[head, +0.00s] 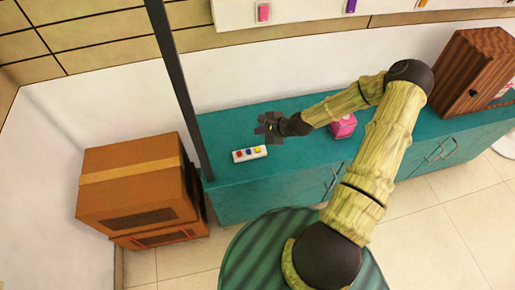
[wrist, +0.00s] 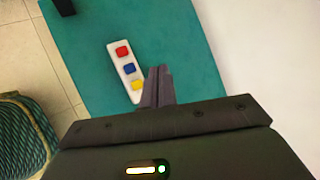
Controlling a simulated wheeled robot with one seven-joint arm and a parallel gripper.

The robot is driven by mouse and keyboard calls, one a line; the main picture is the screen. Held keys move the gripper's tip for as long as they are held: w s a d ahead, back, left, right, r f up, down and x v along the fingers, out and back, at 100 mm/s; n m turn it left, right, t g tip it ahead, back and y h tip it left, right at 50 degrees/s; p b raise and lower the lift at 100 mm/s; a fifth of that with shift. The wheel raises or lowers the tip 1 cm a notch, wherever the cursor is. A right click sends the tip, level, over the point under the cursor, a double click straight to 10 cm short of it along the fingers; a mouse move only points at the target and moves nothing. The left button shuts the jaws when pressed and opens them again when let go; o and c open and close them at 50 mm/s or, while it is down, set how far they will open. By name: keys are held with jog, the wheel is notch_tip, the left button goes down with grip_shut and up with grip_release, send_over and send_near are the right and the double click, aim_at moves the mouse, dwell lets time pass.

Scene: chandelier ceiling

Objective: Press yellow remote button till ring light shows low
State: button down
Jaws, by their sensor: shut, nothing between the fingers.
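A white remote (head: 250,154) with red, blue and yellow buttons lies on the teal cabinet top near its left end. In the wrist view the remote (wrist: 119,60) shows its red button (wrist: 122,51), blue button (wrist: 129,69) and yellow button (wrist: 137,85) in a row. The yellow button is the nearest to my gripper (wrist: 159,72). My gripper is shut and empty, with its fingertips just right of the yellow button in that view. In the head view my gripper (head: 268,128) is above the cabinet, just behind the remote. I cannot tell its height or any contact. No ring light is recognisable.
The teal cabinet top (head: 225,125) is mostly clear around the remote. A dark post (head: 180,85) stands at its left end, beside stacked cardboard boxes (head: 135,180). A pink box (head: 343,126) and a wooden cabinet (head: 470,75) stand to the right. A white wall is behind.

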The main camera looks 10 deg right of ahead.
jog(key=shift+f, duration=0.1)
jog(key=b, duration=0.6)
send_over(260, 150)
notch_tip(260, 150, down, 7)
jog(key=shift+r, duration=0.15)
jog(key=shift+f+b, duration=0.65)
jog(key=shift+f, duration=0.35)
dwell(0.9)
jog(key=shift+f, duration=0.4)
jog(key=shift+f, duration=0.45)
dwell(0.8)
jog(key=shift+r+p, duration=0.6)
jog(key=shift+r, duration=0.3)
